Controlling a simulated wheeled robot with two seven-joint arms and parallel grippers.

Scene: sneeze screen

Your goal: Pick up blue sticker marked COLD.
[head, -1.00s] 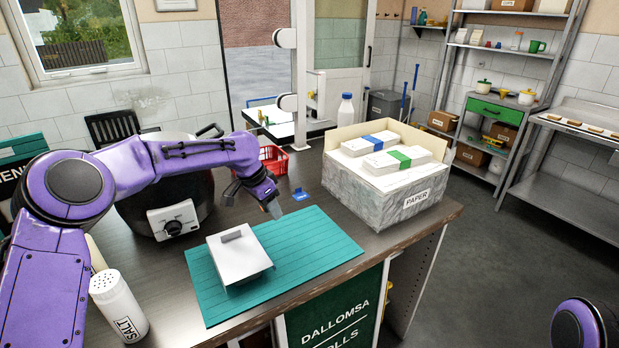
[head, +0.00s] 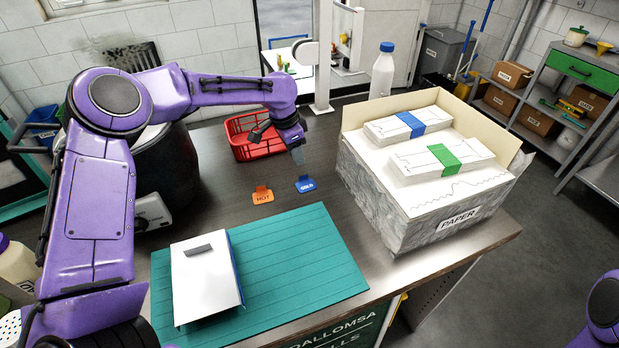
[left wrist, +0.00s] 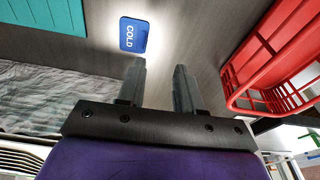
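The blue sticker marked COLD (head: 305,184) lies on the dark counter, between the red basket and the green mat. In the left wrist view the COLD sticker (left wrist: 134,35) is just beyond the fingertips, slightly left of the gap between them. My left gripper (head: 285,150) hangs above the counter close behind the sticker, fingers pointing down. In the left wrist view my left gripper (left wrist: 159,72) has its two fingers apart with nothing between them. My right gripper is not in view; only part of my right arm shows at the lower right.
An orange HOT sticker (head: 262,195) lies left of the blue one. A red basket (head: 238,134) stands behind them. A box marked PAPER (head: 378,206) stands to the right. A green mat (head: 318,262) bears a white object (head: 204,285) in front.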

